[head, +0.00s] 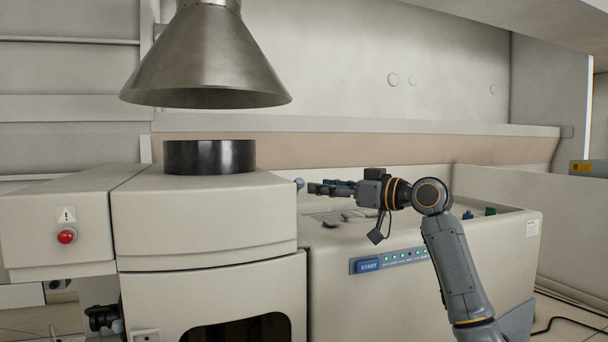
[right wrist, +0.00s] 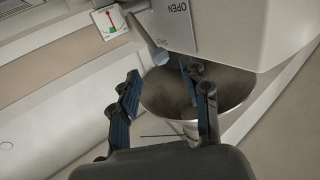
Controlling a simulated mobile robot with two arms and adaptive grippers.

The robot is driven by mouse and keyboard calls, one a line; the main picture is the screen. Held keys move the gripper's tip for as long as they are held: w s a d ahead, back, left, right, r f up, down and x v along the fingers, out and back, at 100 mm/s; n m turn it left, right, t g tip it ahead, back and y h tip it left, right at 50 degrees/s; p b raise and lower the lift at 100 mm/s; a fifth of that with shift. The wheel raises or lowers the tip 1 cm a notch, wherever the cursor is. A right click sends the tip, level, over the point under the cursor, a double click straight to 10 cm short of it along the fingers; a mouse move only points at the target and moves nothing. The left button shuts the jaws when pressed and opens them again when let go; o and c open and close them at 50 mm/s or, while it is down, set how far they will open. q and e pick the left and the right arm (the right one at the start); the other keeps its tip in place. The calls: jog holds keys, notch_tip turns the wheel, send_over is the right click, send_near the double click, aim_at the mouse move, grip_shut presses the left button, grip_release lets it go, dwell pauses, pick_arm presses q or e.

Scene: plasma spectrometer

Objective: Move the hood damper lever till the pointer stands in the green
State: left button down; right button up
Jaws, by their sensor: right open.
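The hood damper lever shows in the right wrist view as a grey rod with a round blue-grey knob (right wrist: 158,55). A small white dial (right wrist: 108,22) with red and green marks is left of it; its pointer is too small to read surely. In the head view the knob (head: 299,183) shows at the right edge of the beige housing. My right gripper (head: 312,188) is open and empty, just right of the knob. In the right wrist view its fingertips (right wrist: 163,78) spread below the knob, with no contact visible. My left gripper is not in view.
A metal hood cone (head: 205,60) hangs above a black collar (head: 210,157) on the housing. A lower cabinet with a START button (head: 368,265) stands under my right arm. An OPEN label (right wrist: 179,8) is beside the lever.

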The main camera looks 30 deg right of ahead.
jog(key=p+x, duration=0.2)
jog(key=x, duration=0.4)
jog(key=shift+w+f, duration=0.1)
jog(key=shift+w, duration=0.05)
jog(key=shift+c, duration=0.7)
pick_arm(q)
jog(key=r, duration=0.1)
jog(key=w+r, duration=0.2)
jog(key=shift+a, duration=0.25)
pick_arm(e)
grip_shut()
